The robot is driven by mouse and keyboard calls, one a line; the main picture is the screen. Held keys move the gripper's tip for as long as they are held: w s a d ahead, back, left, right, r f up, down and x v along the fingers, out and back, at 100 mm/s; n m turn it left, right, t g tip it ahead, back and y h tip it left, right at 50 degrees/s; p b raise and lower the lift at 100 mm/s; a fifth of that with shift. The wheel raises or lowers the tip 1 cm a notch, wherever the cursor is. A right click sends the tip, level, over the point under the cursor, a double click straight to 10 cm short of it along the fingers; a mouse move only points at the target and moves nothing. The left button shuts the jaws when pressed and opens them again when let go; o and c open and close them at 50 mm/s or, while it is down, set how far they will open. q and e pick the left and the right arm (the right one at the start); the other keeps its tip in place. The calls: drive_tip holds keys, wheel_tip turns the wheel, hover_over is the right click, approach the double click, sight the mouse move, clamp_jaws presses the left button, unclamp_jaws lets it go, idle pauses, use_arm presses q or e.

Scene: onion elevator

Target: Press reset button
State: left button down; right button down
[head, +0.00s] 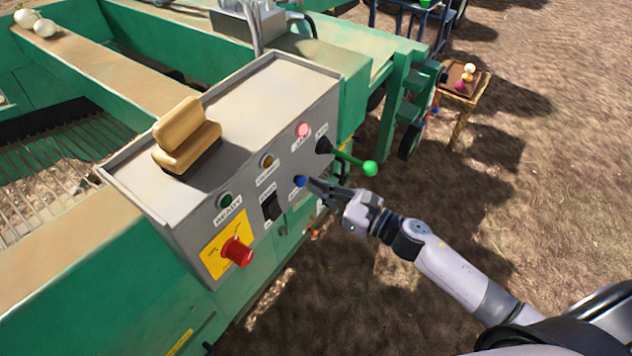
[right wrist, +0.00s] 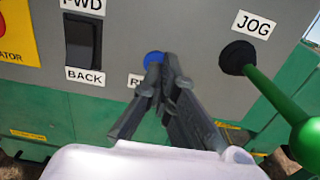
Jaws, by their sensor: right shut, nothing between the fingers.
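The blue reset button (head: 300,181) is on the front of the grey control panel (head: 310,110), at its lower right. It also shows in the right wrist view (right wrist: 153,59), partly covered by my fingertips, and its label is mostly hidden. My right gripper (head: 313,185) is shut and empty, its fingertips right at the button. In the right wrist view its closed tips (right wrist: 168,70) overlap the button's right side. I cannot tell whether they touch it or whether it is pressed in. My left gripper is not in view.
A green-knobbed jog lever (head: 368,167) sticks out just right of my gripper. Left of the button are a black FWD/BACK switch (head: 270,206) and a red emergency knob (head: 238,252). A red lamp (head: 302,130) glows above. Open dirt ground lies at the right.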

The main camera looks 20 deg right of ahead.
drive_tip(key=shift+w+a, duration=0.2)
drive_tip(key=shift+w, duration=0.05)
drive_tip(key=shift+w+a, duration=0.1)
drive_tip(key=shift+w+a+b, duration=0.35)
drive_tip(key=shift+w, duration=0.2)
drive_tip(key=shift+s+r, duration=0.1)
drive_tip(key=shift+r, duration=0.2)
